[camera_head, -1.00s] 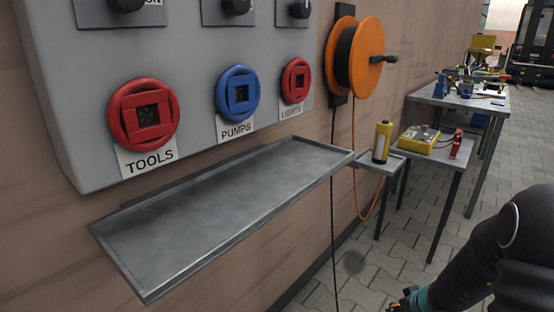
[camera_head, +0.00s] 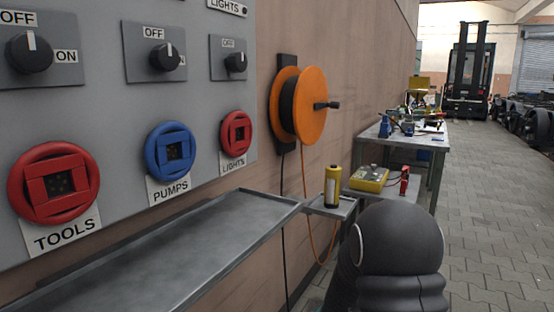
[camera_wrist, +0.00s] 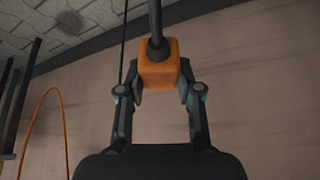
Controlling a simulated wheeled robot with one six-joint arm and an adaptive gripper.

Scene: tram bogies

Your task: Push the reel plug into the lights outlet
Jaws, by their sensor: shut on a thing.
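The lights outlet (camera_head: 236,133) is a red socket on the grey panel, above a "LIGHTS" label, right of the blue pumps outlet (camera_head: 170,150) and the red tools outlet (camera_head: 54,183). The cable reel (camera_head: 299,106) is orange and hangs on the wall right of the panel. In the wrist view my gripper (camera_wrist: 160,92) is shut on an orange block-shaped plug (camera_wrist: 158,66) with a dark cable leaving it. A plain wall is behind the plug. The head view does not show my gripper or the plug, only part of my arm at lower right.
A grey metal tray (camera_head: 190,245) juts out below the outlets. A small shelf with a yellow cylinder (camera_head: 332,187) stands at its right end. A yellow box (camera_head: 369,179) sits on a low table. An orange cable (camera_head: 322,248) hangs below the reel. Paved floor at right is open.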

